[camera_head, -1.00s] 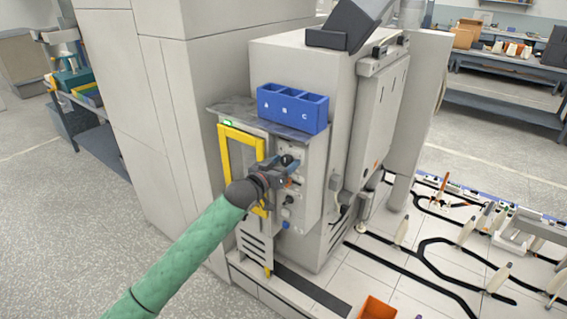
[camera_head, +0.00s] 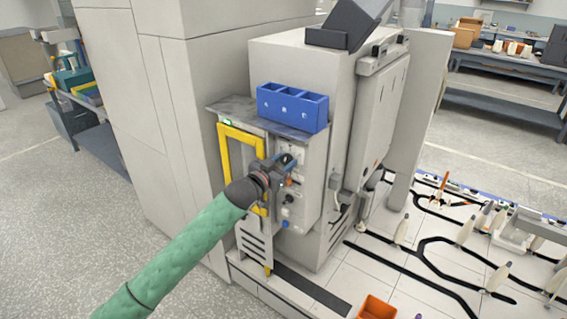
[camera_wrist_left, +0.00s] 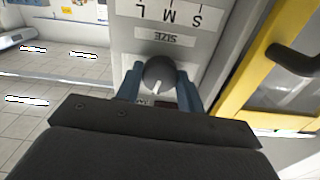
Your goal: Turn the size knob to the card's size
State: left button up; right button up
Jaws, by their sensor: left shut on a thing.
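The size knob (camera_wrist_left: 158,72) is a round dark grey knob on the light machine panel (camera_wrist_left: 125,35). In the left wrist view it sits between the two blue fingers of my left gripper (camera_wrist_left: 160,88), which is shut on it. A white mark on the knob points down and slightly left in that picture. Above it, upside down, are the word SIZE (camera_wrist_left: 166,36) and the letters S, M and L (camera_wrist_left: 168,16). In the head view my left gripper (camera_head: 286,162) is at the panel and mostly hides the knob. I cannot make out a size card.
A yellow-framed door (camera_head: 226,160) is just left of the panel. A blue bin marked A, B, C (camera_head: 293,107) stands on the shelf above. More controls, including a dark knob (camera_head: 288,198), are below my gripper. An orange bin (camera_head: 377,307) lies lower right.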

pick_arm(q)
jog(key=shift+m, duration=1)
jog(key=m, duration=0.2)
jog(key=shift+m, duration=2.1)
jog(key=shift+m+p, duration=0.3)
jog(key=shift+m, duration=0.2)
pick_arm(e)
notch_tip(320, 180, down, 2)
jog(key=shift+d+f, duration=0.15)
jog(key=shift+f, duration=0.05)
jog(key=shift+s+f, duration=0.15)
jog(key=shift+f, duration=0.05)
jog(key=shift+s, duration=0.15)
pick_arm(q)
jog(key=o, duration=1)
pick_arm(e)
jog(key=shift+s+r, duration=0.1)
